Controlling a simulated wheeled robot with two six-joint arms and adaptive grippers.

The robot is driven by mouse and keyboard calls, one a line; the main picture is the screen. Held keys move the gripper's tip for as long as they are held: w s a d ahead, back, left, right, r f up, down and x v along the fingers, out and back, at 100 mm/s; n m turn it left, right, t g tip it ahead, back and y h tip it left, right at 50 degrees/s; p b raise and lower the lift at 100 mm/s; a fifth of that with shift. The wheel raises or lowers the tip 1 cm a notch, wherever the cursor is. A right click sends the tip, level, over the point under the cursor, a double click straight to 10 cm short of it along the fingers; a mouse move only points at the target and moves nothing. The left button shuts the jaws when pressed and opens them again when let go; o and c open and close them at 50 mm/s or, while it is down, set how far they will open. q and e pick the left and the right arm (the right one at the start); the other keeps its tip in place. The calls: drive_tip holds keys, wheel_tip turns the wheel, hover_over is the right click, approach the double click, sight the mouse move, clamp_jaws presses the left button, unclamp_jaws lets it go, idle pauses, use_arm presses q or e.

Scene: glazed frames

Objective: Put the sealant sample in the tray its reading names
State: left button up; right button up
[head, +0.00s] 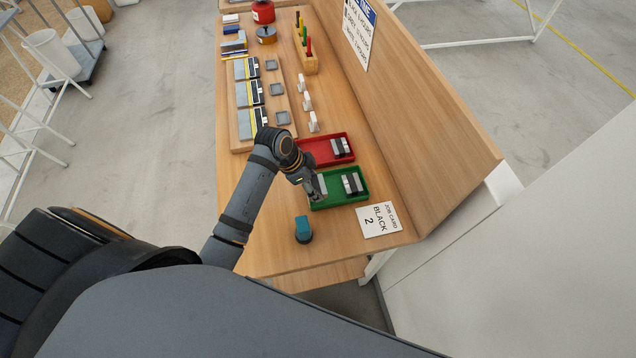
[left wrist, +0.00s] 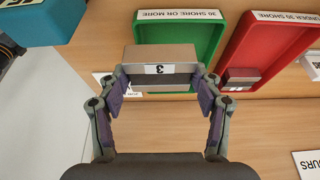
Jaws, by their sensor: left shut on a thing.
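My left gripper (head: 313,187) is shut on a grey block with a dark underside, the sealant sample (left wrist: 160,54). The label on it reads 3, upside down in the left wrist view, where the gripper (left wrist: 162,85) pinches its two ends. The sample is at the left part of the green tray (head: 326,205); whether it touches the tray I cannot tell. In the left wrist view the green tray (left wrist: 207,28) is labelled "30 SHORE OR MORE" and the red tray (left wrist: 262,52) "UNDER 30 SHORE". The red tray (head: 312,147) lies behind the green one. My right gripper is out of view.
Grey blocks lie in the green tray (head: 352,183) and red tray (head: 341,147). A teal device (head: 303,229) stands in front, beside a job card (head: 379,220) reading "BLACK 2". Boards with strips (head: 251,122) and small white stands (head: 313,122) are farther back. A tall panel (head: 420,120) bounds the right.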

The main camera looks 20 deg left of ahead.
sight(314, 178)
use_arm(q)
drive_tip(key=w+f, duration=0.2)
drive_tip(key=f, duration=0.1)
drive_tip(key=shift+w, duration=0.25)
drive_tip(key=shift+w+f, duration=0.1)
drive_tip(key=shift+w, duration=0.05)
drive_tip(key=shift+w+f+p, duration=0.1)
drive_tip(key=shift+f+p, duration=0.2)
drive_tip(key=shift+p, duration=0.3)
wheel_tip(314, 178, down, 2)
drive_tip(key=shift+f+p, duration=0.15)
drive_tip(key=shift+p, duration=0.45)
drive_tip(key=shift+f, duration=0.25)
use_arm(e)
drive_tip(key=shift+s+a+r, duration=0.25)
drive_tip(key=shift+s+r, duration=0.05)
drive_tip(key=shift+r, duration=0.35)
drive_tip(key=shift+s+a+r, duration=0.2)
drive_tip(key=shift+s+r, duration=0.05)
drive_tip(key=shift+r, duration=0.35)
use_arm(q)
drive_tip(key=shift+f, duration=0.15)
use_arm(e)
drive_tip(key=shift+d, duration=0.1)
use_arm(q)
drive_tip(key=o, duration=1)
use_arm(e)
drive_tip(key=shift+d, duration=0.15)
